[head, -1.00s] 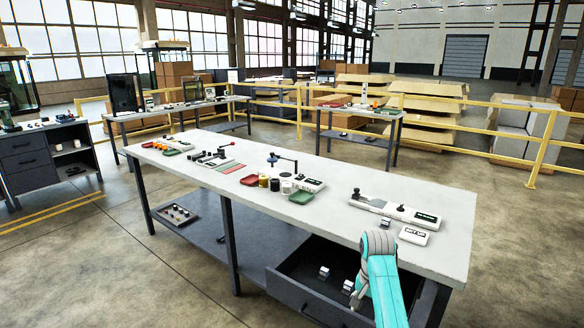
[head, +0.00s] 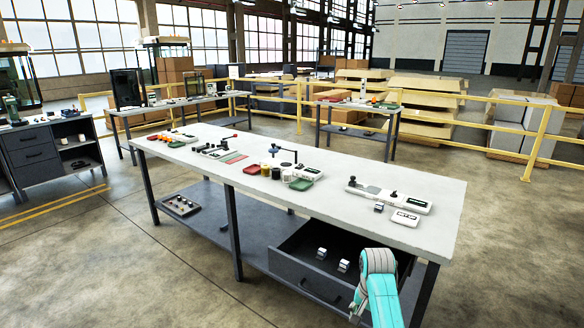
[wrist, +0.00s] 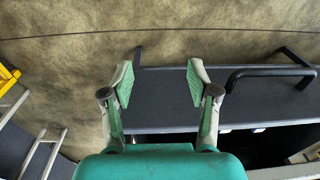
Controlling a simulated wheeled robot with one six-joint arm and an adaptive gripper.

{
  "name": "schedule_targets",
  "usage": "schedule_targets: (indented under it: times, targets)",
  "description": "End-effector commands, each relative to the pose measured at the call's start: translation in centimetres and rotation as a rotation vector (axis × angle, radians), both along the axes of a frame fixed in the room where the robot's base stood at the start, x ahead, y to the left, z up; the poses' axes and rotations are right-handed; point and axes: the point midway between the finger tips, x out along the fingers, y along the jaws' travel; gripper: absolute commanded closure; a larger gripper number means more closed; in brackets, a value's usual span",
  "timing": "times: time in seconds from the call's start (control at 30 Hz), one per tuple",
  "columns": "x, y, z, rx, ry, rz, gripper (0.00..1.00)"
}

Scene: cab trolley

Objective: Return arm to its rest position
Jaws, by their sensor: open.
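My arm is turquoise and rises from the bottom of the head view, bent low in front of the open drawer. My gripper (head: 357,306) shows only in part there, below the arm's bend, at the drawer's front side. In the wrist view my gripper (wrist: 160,84) is open, with two green-padded fingers apart and nothing between them. The dark drawer front (wrist: 225,98) and its black handle (wrist: 262,72) lie beyond and to the right of the fingers.
The open drawer (head: 300,277) under the long workbench (head: 415,234) holds two small metallic blocks (head: 321,253) (head: 344,265). Another small block (head: 379,207) stands on the bench beside a white sign (head: 406,218). Concrete floor (head: 130,285) is clear at the left.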

Motion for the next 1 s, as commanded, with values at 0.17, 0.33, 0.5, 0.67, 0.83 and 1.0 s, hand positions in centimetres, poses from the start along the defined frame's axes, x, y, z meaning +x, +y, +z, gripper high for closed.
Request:
schedule_targets:
  times: [0.17,0.33,0.5,0.67,0.83,1.0]
  targets:
    - [-1.5,0.2,-3.4,-0.003,-0.041,0.021,0.40]
    - [-3.8,0.3,-7.7,-0.008,-0.104,0.053,0.40]
    - [-7.6,0.6,-12.6,-0.020,-0.194,0.096,0.40]
    - [-11.5,0.9,-16.2,-0.034,-0.280,0.137,0.40]
    - [-16.2,1.1,-18.9,-0.053,-0.372,0.179,0.40]
    - [-21.2,1.4,-20.4,-0.075,-0.463,0.219,0.40]
